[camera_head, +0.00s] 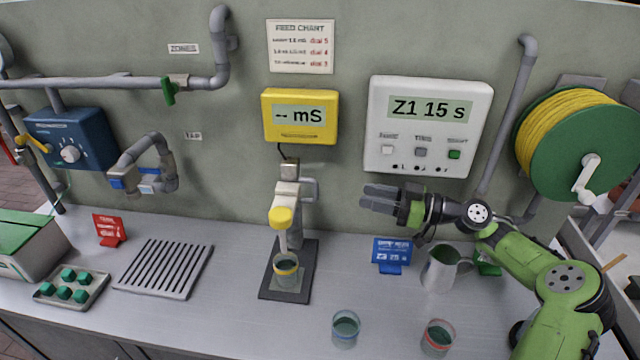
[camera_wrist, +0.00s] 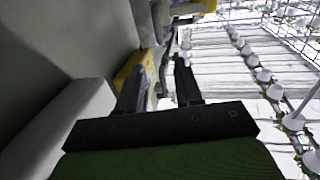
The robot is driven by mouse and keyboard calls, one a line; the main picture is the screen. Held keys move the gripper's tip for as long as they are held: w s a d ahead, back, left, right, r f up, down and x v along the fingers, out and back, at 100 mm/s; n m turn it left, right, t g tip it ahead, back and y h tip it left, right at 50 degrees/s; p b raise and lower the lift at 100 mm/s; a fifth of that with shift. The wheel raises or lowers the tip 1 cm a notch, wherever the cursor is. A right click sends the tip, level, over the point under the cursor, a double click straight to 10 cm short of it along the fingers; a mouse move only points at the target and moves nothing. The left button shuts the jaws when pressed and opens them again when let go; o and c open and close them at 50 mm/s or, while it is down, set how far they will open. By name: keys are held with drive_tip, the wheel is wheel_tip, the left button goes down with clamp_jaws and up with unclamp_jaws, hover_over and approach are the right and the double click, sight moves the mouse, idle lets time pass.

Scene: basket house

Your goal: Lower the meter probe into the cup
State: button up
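The yellow meter (camera_head: 299,117) on the wall reads "-- mS". Below it, a grey stand (camera_head: 288,190) carries the probe, which has a yellow head (camera_head: 282,217) and a pale shaft (camera_head: 283,241) pointing down. A cup with a yellow rim (camera_head: 287,272) stands on the dark base plate (camera_head: 270,291) under the probe. The shaft's lower end meets the cup's rim in the picture; I cannot tell whether its tip is inside. My gripper (camera_head: 368,197) is open and empty, to the right of and above the probe, with fingers pointing left. Its two parted fingers also show in the wrist view (camera_wrist: 160,85).
A white timer box (camera_head: 428,95) reads "Z1 15 s" behind my gripper. A blue sign (camera_head: 391,252), a metal jug (camera_head: 439,270) and two cups, one plain (camera_head: 345,330) and one red-rimmed (camera_head: 437,338), stand at right. A slotted rack (camera_head: 165,268) lies left.

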sight(316, 186)
drive_tip(key=x, duration=1.3)
drive_tip(key=shift+w+a, duration=0.25)
drive_tip(key=shift+a, duration=0.1)
drive_tip(key=shift+c, duration=0.2)
clamp_jaws()
